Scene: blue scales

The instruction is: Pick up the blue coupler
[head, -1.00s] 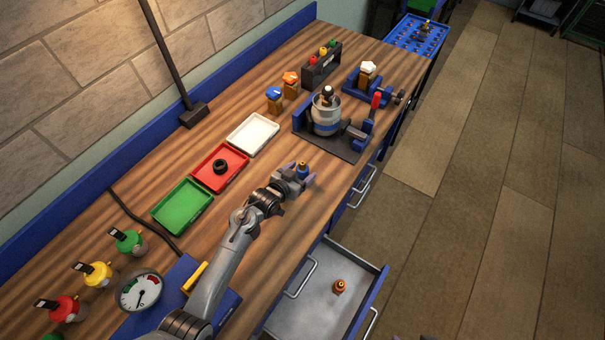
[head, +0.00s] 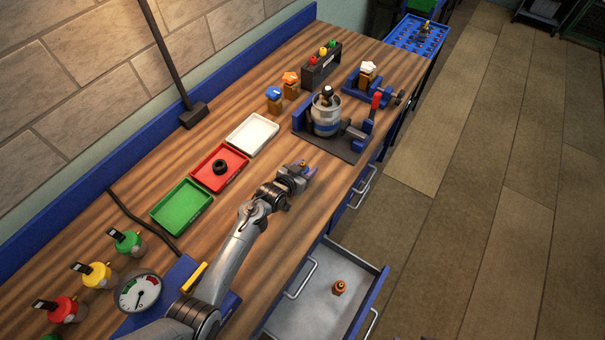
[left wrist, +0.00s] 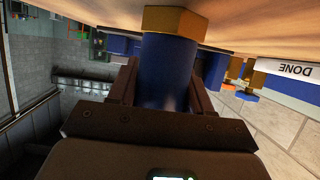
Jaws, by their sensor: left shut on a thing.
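The blue coupler (left wrist: 165,75) is a blue cylinder with a brass hexagonal part (left wrist: 173,22) at one end. In the left wrist view it stands between the two dark fingers of my left gripper (left wrist: 163,90), which are shut on it. In the head view my left gripper (head: 302,171) is over the front part of the wooden bench, and only a small bit of the coupler (head: 304,163) shows at its tips. I cannot tell whether the coupler still touches the bench. My right gripper is not in view.
Green (head: 182,206), red (head: 236,178) and white (head: 252,135) trays line the bench; the red one holds a black ring. A vise fixture (head: 352,153) with a canister (head: 325,118) stands beyond the gripper. An open drawer (head: 318,308) holds a brass fitting (head: 339,287).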

